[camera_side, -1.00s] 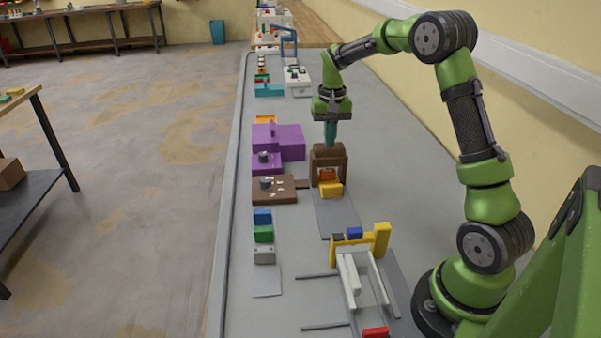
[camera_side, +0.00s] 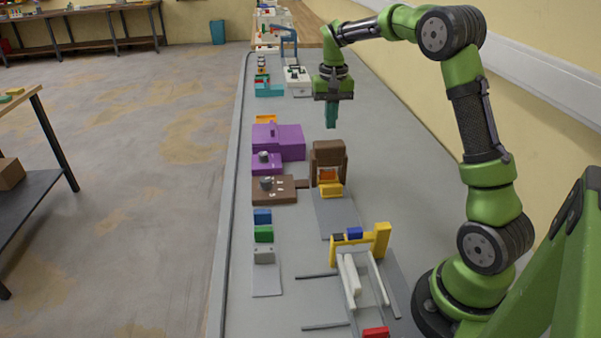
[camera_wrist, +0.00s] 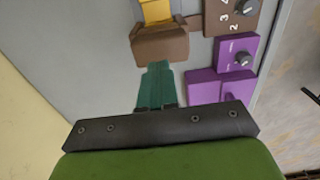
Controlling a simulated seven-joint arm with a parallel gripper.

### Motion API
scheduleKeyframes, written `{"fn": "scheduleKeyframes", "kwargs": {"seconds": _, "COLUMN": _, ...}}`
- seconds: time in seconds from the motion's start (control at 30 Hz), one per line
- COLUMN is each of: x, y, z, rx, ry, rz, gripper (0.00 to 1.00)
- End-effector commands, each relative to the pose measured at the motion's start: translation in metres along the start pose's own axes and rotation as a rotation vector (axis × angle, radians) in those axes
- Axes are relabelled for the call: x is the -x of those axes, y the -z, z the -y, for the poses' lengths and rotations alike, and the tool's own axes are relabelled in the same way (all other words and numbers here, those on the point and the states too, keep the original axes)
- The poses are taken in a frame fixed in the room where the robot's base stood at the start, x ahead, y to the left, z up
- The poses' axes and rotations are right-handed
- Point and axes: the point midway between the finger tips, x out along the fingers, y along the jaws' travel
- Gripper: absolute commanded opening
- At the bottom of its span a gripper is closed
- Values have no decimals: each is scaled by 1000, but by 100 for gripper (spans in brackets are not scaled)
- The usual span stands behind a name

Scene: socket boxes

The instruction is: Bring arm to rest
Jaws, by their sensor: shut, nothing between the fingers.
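My gripper (camera_side: 332,116), with teal fingers, hangs pointing down in the side view, in the air above the brown box (camera_side: 328,152). The fingers are together with nothing between them, and they are apart from the box. In the wrist view, the teal fingers (camera_wrist: 156,82) point toward the brown box (camera_wrist: 161,45). My green arm reaches from its base at the lower right, up and over the bench.
Below the gripper stand the purple box (camera_side: 290,141) and the brown dial panel (camera_side: 272,190). Nearer are blue, green and grey blocks (camera_side: 264,233) and a yellow-framed fixture (camera_side: 382,240). Farther back are a teal item (camera_side: 268,90) and a white device (camera_side: 297,80). A wall runs along the right.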

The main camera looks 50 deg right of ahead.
Motion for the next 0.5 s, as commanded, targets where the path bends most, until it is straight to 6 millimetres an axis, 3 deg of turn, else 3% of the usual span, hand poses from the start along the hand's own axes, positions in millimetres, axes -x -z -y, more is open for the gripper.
{"fn": "scheduleKeyframes", "kwargs": {"seconds": 0.17, "x": 0, "y": 2, "z": 0, "rx": 1, "ry": 0, "rz": -7, "gripper": 0}}
{"fn": "scheduleKeyframes", "kwargs": {"seconds": 0.27, "x": -12, "y": -2, "z": 0, "rx": 9, "ry": 6, "rz": -5, "gripper": 0}}
{"fn": "scheduleKeyframes", "kwargs": {"seconds": 0.37, "x": -12, "y": -20, "z": 3, "rx": 29, "ry": 33, "rz": -20, "gripper": 0}}
{"fn": "scheduleKeyframes", "kwargs": {"seconds": 0.5, "x": 7, "y": -66, "z": 16, "rx": 89, "ry": 101, "rz": -81, "gripper": 0}}
